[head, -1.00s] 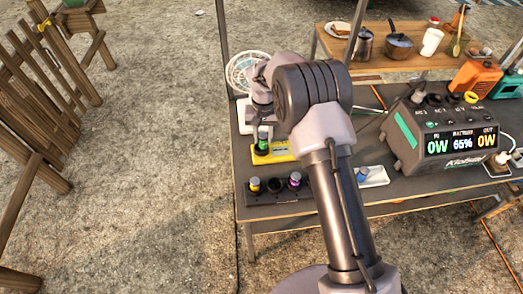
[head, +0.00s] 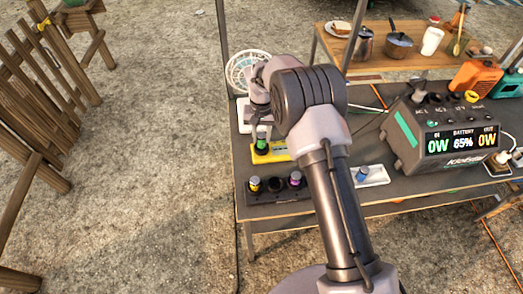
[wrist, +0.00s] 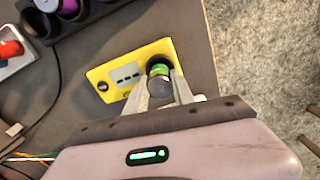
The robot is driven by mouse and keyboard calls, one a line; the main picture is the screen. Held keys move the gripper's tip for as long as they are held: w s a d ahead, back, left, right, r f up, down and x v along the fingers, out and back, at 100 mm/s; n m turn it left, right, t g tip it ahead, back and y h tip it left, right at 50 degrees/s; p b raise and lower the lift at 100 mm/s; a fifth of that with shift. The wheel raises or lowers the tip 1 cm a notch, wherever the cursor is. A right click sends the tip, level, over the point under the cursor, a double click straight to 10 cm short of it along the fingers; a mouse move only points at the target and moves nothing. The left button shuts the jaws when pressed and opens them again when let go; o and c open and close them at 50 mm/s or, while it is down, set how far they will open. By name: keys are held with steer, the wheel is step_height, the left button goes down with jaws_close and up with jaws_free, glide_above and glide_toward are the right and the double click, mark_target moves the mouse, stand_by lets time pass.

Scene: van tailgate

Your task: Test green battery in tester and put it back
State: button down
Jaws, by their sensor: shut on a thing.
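The green battery (head: 261,143) is upright at the yellow tester (head: 282,151). My gripper (head: 262,128) is shut on its upper part from above. In the wrist view the green battery (wrist: 160,71) shows between the two fingers, over the round socket end of the yellow tester (wrist: 101,77). How deep it sits in the socket is hidden. The tester's small grey display faces up, with dark bars on it. The black battery holder (head: 262,198) stands in front of the tester, with a yellow battery (head: 254,184), a purple battery (head: 295,178) and an empty middle hole.
A white tray (head: 378,177) with a blue battery (head: 362,174) lies to the right. A large power station (head: 405,150) reading 65% stands further right. A round white fan (head: 246,68) is behind the gripper. Cables run over the table behind the tray.

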steer(key=shift+f+b, duration=0.7)
steer(key=shift+f, duration=0.6)
steer(key=c, duration=1)
jaws_free()
step_height(320, 180, up, 18)
steer(key=p, duration=0.6)
steer(key=shift+f, duration=0.25)
